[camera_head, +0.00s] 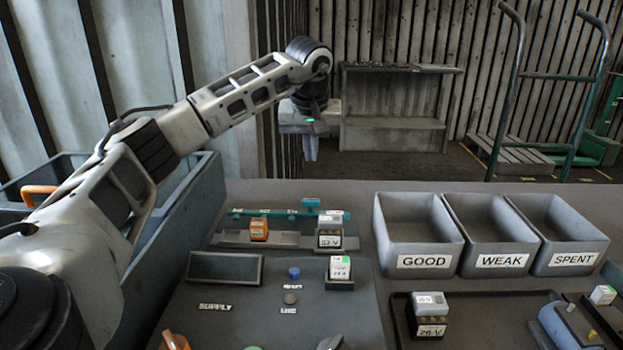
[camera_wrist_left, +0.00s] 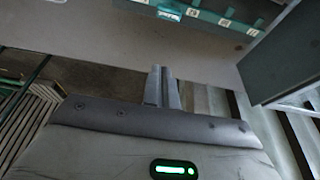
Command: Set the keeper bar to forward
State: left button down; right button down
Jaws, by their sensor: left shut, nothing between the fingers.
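A teal bar (camera_head: 272,212), which looks like the keeper bar, runs along the back of a grey rack on the table. It has small white labels and a raised teal tab (camera_head: 311,203) towards its right end. In the left wrist view a teal strip with white labels (camera_wrist_left: 205,18) shows at the top. My left gripper (camera_head: 310,152) is raised behind the table's back edge, pointing down, apart from the bar. Its two fingers (camera_wrist_left: 162,84) are together with nothing between them. My right gripper is not in view.
An orange block (camera_head: 259,229) and a labelled block (camera_head: 330,232) sit in the rack. Grey bins marked GOOD (camera_head: 425,262), WEAK (camera_head: 499,262) and SPENT (camera_head: 573,259) stand right. A deep grey-blue crate (camera_head: 170,235) is left, under my left arm.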

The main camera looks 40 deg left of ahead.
pick_arm(q)
jog(key=x, duration=0.9)
jog(key=shift+f, duration=0.15)
jog(key=shift+s+f, duration=0.1)
jog(key=shift+f, duration=0.1)
jog(key=shift+s+d+p, duration=0.35)
jog(key=shift+s+d, duration=0.85)
jog(key=shift+s, duration=0.15)
